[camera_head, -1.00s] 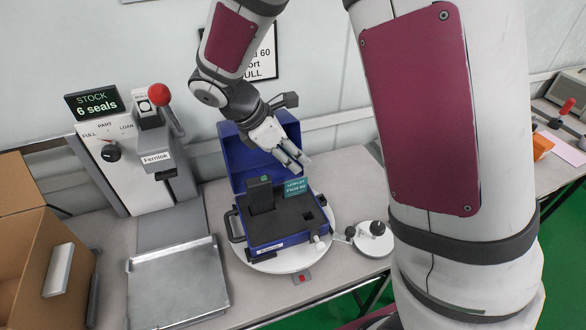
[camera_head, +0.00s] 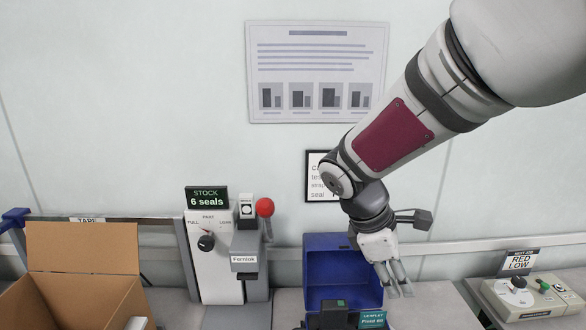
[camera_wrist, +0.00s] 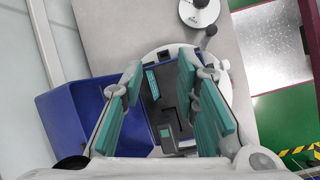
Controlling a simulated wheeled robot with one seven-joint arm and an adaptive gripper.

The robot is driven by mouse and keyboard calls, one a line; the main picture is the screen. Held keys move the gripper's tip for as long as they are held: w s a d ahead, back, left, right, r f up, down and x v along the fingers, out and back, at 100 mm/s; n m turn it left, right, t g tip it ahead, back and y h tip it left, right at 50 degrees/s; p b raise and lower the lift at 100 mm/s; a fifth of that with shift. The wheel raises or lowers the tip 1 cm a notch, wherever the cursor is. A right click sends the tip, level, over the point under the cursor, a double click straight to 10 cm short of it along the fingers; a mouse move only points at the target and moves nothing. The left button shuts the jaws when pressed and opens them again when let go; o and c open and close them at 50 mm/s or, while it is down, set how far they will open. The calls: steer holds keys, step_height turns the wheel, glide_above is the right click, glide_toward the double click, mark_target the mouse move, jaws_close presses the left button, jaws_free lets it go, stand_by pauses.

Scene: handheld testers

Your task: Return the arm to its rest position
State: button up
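My gripper (camera_head: 396,288) is open, its two fingers apart with nothing between them. It hangs at the right of the open lid of a blue case (camera_head: 340,270), and the fingers point down. In the wrist view, the teal finger pads of my gripper (camera_wrist: 162,75) stand apart above the case. The black foam insert (camera_wrist: 163,98) shows between them, with a dark device (camera_head: 330,313) and a teal leaflet card (camera_head: 372,319) in the case. The lower part of the case is cut off in the head view.
An open cardboard box (camera_head: 82,250) stands at the left. A sealing press (camera_head: 212,256) with a red-knobbed lever is beside the case. A grey tester box (camera_head: 530,298) is at the right. The wall behind holds a poster (camera_head: 316,70).

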steer(key=s+r+m+t+y+p, duration=0.1)
steer(key=s+r+m, duration=0.4)
steer(key=s, duration=0.5)
steer(key=s+r+m+t+y+p, duration=0.2)
steer(key=s+r+m, duration=0.4)
steer(key=s+m, duration=0.3)
steer(key=shift+s+a+r+t+y, duration=0.3)
steer(key=shift+s+t+y, duration=0.3)
steer(key=shift+y, duration=0.6)
